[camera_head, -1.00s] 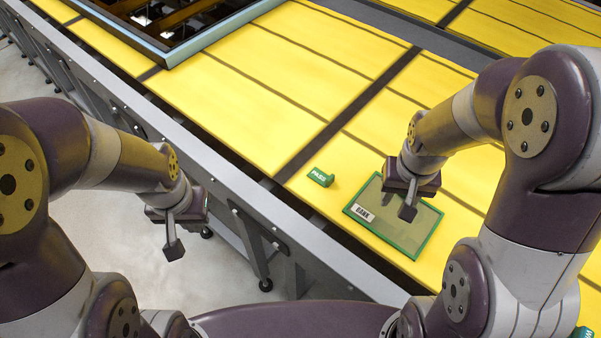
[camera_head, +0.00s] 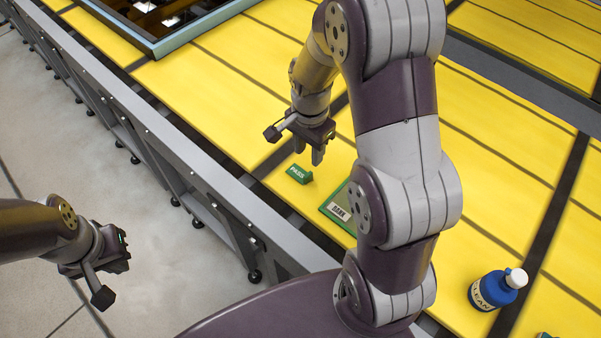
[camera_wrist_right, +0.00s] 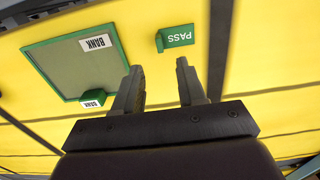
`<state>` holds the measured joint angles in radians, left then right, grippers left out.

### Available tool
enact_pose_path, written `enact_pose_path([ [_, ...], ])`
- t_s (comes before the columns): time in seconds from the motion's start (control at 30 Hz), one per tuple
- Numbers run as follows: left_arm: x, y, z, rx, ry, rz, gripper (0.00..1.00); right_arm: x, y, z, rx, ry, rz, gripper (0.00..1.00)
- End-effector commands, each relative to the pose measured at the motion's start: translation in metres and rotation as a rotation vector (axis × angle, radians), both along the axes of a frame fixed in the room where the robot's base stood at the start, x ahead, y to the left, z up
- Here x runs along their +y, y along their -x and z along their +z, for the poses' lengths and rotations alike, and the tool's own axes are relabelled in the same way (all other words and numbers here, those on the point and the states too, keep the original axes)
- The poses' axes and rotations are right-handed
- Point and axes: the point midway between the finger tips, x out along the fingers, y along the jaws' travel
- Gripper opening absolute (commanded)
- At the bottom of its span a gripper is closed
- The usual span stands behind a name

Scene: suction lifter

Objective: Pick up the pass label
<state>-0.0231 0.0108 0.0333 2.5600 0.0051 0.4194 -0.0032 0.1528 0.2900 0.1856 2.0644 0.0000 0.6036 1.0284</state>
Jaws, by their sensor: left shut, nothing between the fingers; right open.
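The pass label (camera_head: 299,174) is a small green block with white "PASS" lettering, on the yellow surface near its front edge. It also shows in the right wrist view (camera_wrist_right: 178,38), ahead of the fingertips. My right gripper (camera_head: 318,155) is open and empty, held above the yellow surface just to the right of and behind the label in the head view. In the right wrist view the right gripper's two fingers (camera_wrist_right: 160,85) are spread, with the label beyond them and apart from them. My left gripper (camera_head: 92,280) is shut and empty, off to the left over the floor.
A green-framed tray (camera_head: 333,209) marked "BANK" lies right of the label, partly hidden by my right arm; it shows more fully in the wrist view (camera_wrist_right: 75,70). A blue bottle (camera_head: 490,291) stands at the right. A grey rail (camera_head: 215,185) runs along the front edge.

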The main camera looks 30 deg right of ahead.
Motion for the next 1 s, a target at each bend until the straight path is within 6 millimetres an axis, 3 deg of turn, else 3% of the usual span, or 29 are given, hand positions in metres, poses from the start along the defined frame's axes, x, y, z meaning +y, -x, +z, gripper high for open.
enact_pose_path([
  [0.5,0.000,0.000,0.020,0.000,0.000,0.000,0.00,0.002,0.002,-0.081,0.001,-0.001,0.003,0.40],
  [0.73,0.000,0.000,0.020,0.000,0.000,0.000,0.00,0.001,0.002,-0.085,-0.003,0.001,0.003,0.40],
  [0.77,0.000,0.000,0.020,0.000,0.000,0.000,0.00,0.001,0.002,-0.085,-0.003,0.001,0.003,0.37],
  [0.87,0.000,0.000,0.020,0.000,0.000,0.000,0.00,0.001,0.002,-0.085,-0.002,0.000,0.003,0.05],
  [0.9,0.000,0.000,0.020,0.000,0.000,0.000,0.00,0.001,0.002,-0.085,-0.002,0.000,0.003,0.00],
  [1.0,0.000,0.000,0.020,0.000,0.000,0.000,0.00,0.001,0.002,-0.085,-0.002,0.000,0.003,0.00],
])
